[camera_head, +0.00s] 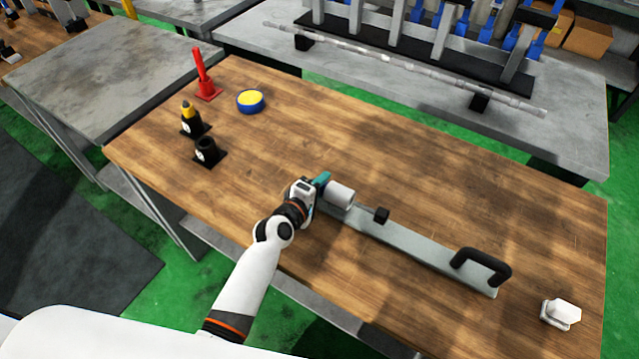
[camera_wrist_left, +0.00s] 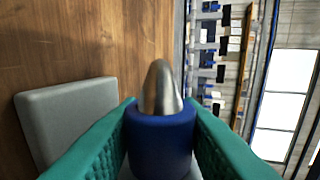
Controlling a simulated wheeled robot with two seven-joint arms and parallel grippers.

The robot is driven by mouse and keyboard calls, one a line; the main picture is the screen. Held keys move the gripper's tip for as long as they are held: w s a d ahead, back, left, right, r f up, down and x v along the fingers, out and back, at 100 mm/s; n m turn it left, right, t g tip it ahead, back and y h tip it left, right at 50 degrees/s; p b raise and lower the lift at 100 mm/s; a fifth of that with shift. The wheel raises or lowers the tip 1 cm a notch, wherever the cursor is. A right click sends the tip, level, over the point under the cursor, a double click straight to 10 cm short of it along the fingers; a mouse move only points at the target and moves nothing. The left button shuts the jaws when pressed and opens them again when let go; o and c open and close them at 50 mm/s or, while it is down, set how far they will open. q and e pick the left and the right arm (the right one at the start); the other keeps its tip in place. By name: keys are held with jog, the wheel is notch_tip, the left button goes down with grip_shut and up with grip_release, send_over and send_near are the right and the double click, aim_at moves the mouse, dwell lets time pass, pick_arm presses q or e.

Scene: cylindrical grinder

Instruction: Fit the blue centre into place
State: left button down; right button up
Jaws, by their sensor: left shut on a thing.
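The blue centre (camera_wrist_left: 160,135), a blue collar with a pointed metal tip, is between the teal fingers of my left gripper (camera_wrist_left: 162,118) in the left wrist view. In the head view my left gripper (camera_head: 321,181) is at the left end of a long grey bar fixture (camera_head: 430,248), beside a pale cylinder (camera_head: 340,195). The centre cannot be made out there, and I cannot tell whether it touches the fixture. My right gripper is not in view.
Black stands, one with a yellow-tipped piece (camera_head: 190,118) and one empty-looking (camera_head: 206,151), stand at left, near a red stand (camera_head: 204,80) and a blue-yellow disc (camera_head: 250,101). A black handle (camera_head: 483,262) and a white object (camera_head: 561,312) are at right. The table's back middle is clear.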

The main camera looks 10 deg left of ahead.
pick_arm(q)
jog(key=c, duration=0.9)
grip_release()
jog(key=shift+d, duration=0.1)
jog(key=shift+c, duration=0.2)
